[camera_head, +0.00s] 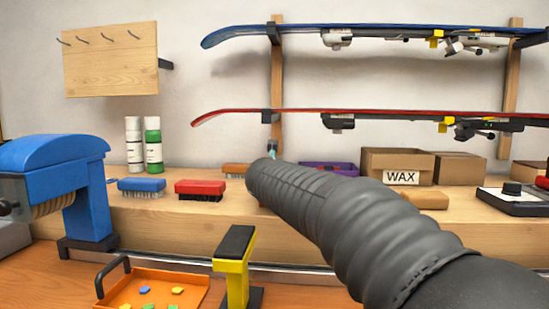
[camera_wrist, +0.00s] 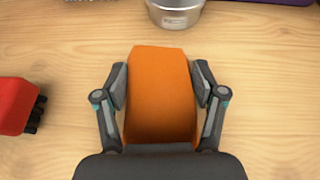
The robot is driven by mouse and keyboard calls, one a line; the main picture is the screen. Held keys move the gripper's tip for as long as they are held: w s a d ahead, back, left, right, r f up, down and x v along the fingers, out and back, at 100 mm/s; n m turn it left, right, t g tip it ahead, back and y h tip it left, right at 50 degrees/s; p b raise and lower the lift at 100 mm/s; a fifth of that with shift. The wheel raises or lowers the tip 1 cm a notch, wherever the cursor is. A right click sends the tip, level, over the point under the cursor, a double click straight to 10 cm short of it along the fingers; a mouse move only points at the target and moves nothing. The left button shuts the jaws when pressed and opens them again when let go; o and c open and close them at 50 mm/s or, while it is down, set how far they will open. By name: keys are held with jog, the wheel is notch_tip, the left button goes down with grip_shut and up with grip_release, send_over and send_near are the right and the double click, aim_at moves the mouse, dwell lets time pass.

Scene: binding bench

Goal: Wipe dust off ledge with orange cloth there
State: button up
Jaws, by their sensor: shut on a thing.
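The orange cloth (camera_wrist: 160,98) is a folded block shape between the two fingers of my gripper (camera_wrist: 160,82) in the wrist view. The fingers press on its left and right sides. It is over the wooden ledge (camera_wrist: 265,75); I cannot tell if it touches the wood. In the head view the ledge (camera_head: 150,222) runs along the wall, and my arm hides the cloth and most of the gripper. I cannot make out any dust.
A red brush (camera_head: 200,188) and a blue brush (camera_head: 141,185) lie left of my arm. A metal tin (camera_wrist: 175,10) stands just beyond the cloth. A purple bin (camera_head: 345,168) and a WAX box (camera_head: 398,165) stand behind. An orange tray (camera_head: 190,289) sits below the ledge.

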jog(key=shift+d+r, duration=0.1)
jog(key=shift+d, duration=0.3)
jog(key=r, duration=0.3)
jog(key=shift+a+r, duration=0.2)
jog(key=shift+r, duration=0.15)
jog(key=shift+s+r, duration=0.1)
jog(key=shift+r, duration=1.95)
jog(key=shift+s+a, duration=0.1)
